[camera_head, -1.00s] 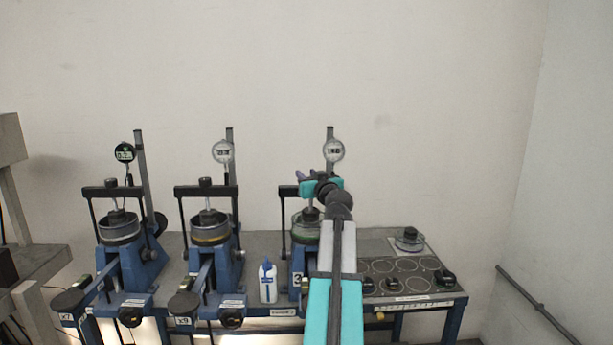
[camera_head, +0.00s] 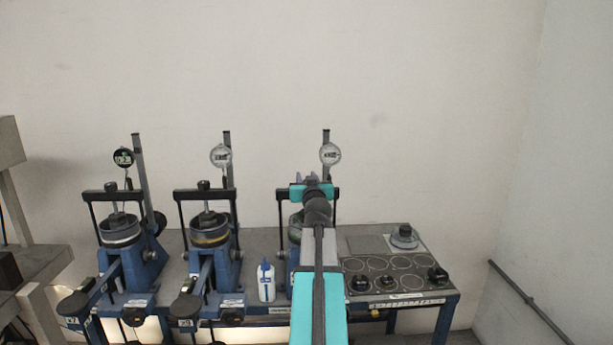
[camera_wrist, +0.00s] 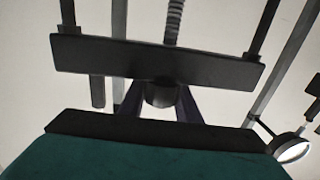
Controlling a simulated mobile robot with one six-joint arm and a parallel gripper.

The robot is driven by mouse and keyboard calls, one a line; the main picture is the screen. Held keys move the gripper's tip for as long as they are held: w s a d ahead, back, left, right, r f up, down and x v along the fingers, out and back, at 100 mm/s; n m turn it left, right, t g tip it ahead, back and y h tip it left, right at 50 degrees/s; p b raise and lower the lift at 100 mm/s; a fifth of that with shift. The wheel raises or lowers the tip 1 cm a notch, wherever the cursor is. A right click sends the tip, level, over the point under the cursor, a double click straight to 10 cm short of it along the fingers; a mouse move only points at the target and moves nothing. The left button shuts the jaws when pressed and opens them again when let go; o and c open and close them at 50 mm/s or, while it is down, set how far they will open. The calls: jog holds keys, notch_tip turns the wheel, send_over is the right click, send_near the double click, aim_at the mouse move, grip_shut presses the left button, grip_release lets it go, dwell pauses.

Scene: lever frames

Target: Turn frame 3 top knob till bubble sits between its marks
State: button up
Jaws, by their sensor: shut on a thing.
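Frame 3 (camera_head: 281,212) is the rightmost of three blue lever frames, with a black crossbar near its top. In the wrist view its crossbar (camera_wrist: 155,62) spans the picture, and the dark round top knob (camera_wrist: 162,94) sits beside the bar's middle. My gripper (camera_wrist: 160,104) has its two dark fingers on either side of this knob, shut on it. In the head view my gripper (camera_head: 312,182) is at the crossbar, and the knob cannot be made out. My arm covers most of frame 3's lever. Its bubble and marks are hidden.
Two similar frames (camera_head: 120,235) (camera_head: 208,235) stand to the left. A white bottle with a blue cap (camera_head: 266,282) stands left of my arm. A dial gauge (camera_head: 330,154) is above frame 3. Weights (camera_head: 438,276) lie on the bench's right part.

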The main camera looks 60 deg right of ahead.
dwell(0.3)
jog(key=o, duration=0.8)
jog(key=shift+a, duration=0.1)
jog(key=b+v, duration=0.4)
jog(key=v, duration=0.7)
jog(key=shift+a+f+b, duration=0.15)
jog(key=shift+b, duration=0.25)
jog(key=shift+s+b, duration=0.1)
jog(key=shift+b, duration=0.25)
jog(key=a+b, duration=0.1)
jog(key=b, duration=0.2)
jog(key=shift+s, duration=0.3)
jog(key=shift+s+a+b, duration=0.2)
jog(key=shift+s+b, duration=0.05)
jog(key=shift+b, duration=0.6)
